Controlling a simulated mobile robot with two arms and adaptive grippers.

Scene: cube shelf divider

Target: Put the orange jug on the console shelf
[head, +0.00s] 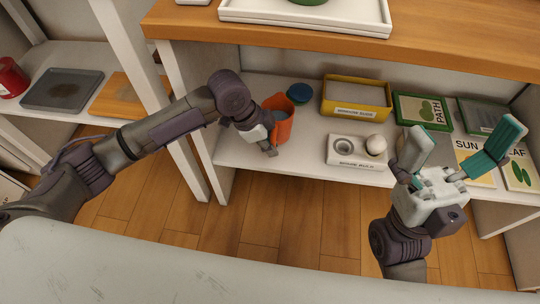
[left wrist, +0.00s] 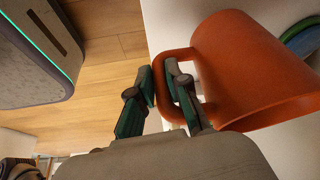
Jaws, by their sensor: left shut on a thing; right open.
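The orange jug (head: 283,121) is at the front left of the white console shelf (head: 300,167), and I cannot tell whether its base touches the board. My left gripper (head: 268,146) is at the jug's near side, its tips partly hidden in the head view. In the left wrist view, the left gripper's fingers (left wrist: 166,92) close around the handle of the jug (left wrist: 250,72), one finger inside the loop. My right gripper (head: 466,142) is open and empty, in front of the shelf's right part.
Near the jug are a blue round lid or bowl (head: 300,94), a yellow tray (head: 356,114) and a white holder (head: 343,165) with a white ball. Books (head: 422,110) fill the right side. A wooden top (head: 440,52) overhangs the shelf, and a white upright (head: 190,80) bounds its left.

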